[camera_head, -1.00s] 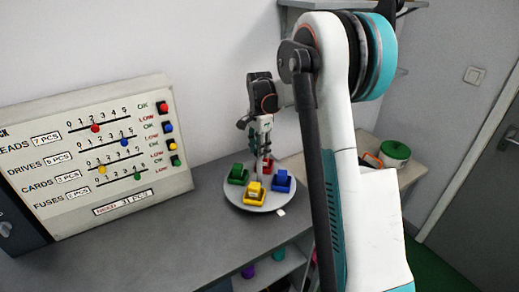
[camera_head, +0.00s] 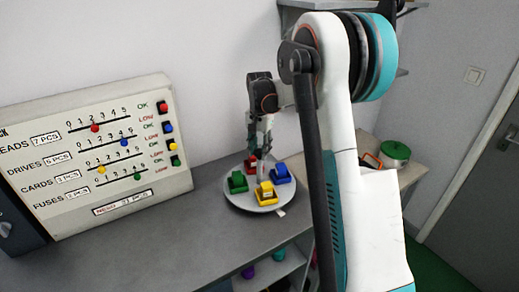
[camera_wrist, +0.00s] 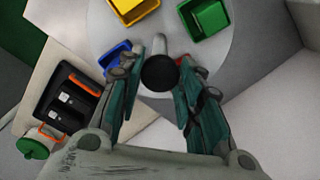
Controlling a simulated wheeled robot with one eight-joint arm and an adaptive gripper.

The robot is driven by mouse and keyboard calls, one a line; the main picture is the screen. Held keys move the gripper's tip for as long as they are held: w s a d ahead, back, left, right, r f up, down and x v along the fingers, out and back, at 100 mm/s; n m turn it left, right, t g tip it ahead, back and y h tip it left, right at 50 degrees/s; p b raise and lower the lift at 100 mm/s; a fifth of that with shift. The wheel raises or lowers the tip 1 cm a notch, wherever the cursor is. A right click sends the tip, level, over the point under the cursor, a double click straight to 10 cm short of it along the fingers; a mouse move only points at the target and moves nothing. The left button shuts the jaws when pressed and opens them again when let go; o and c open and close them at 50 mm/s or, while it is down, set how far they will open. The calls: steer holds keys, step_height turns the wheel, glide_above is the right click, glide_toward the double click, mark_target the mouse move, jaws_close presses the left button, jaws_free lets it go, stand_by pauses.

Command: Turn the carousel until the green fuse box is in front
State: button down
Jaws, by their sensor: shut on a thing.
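The carousel (camera_head: 246,203) is a round pale turntable on the grey counter. It carries a green fuse box (camera_head: 237,182) at its left, a yellow box (camera_head: 266,194) at the near side, a blue box (camera_head: 281,174) at the right and a red box (camera_head: 252,164) at the back. My gripper (camera_head: 262,172) reaches down over its middle. In the wrist view my gripper's fingers are shut on the central post (camera_wrist: 160,73), which has a dark round top. The green box (camera_wrist: 205,17) and yellow box (camera_wrist: 132,8) show beyond it. A finger partly hides the red box.
A small white tab (camera_head: 281,212) lies at the carousel's near right edge, closest to the yellow box. A slider panel (camera_head: 95,155) stands at the left. A round green container (camera_head: 395,153) is at the right. Counter left of the carousel is clear.

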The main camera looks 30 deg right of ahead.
steer(key=shift+n, duration=10.5)
steer(key=c, duration=1.1)
jaws_free()
steer(key=shift+r, duration=0.1)
